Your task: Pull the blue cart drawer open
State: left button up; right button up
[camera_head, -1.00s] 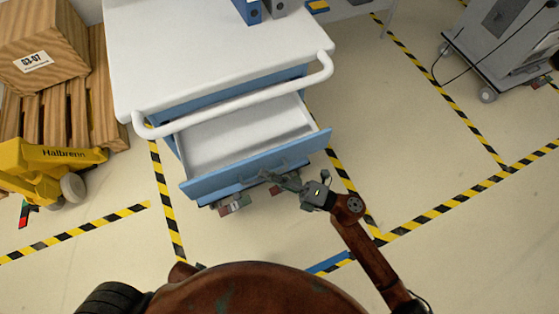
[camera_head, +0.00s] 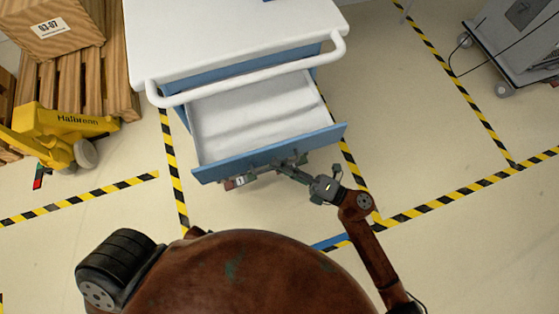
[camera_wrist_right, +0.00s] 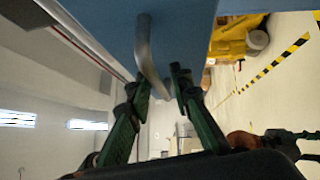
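The blue cart's drawer is pulled out, with its grey-white interior (camera_head: 250,112) showing empty in the head view. Its blue front panel (camera_head: 225,168) faces my base. The drawer handle (camera_wrist_right: 148,55) is a grey bar on the blue panel in the right wrist view. My right gripper (camera_head: 285,165) is at the drawer front; in the right wrist view its two dark green fingers (camera_wrist_right: 160,80) stand on either side of the handle and look closed on it, though exact contact is hard to see. My left gripper is out of view.
The cart's white top (camera_head: 230,35) and white push bar (camera_head: 250,72) are above the drawer. A yellow pallet jack (camera_head: 65,125) and wooden crate (camera_head: 55,25) stand left. A grey wheeled cart (camera_head: 510,50) is far right. Taped floor in front is mostly free.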

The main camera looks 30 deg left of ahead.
jog(key=shift+o, duration=0.2)
jog(key=d+f, duration=0.1)
jog(key=d, duration=1.1)
jog(key=shift+f, duration=0.3)
jog(key=shift+w, duration=0.1)
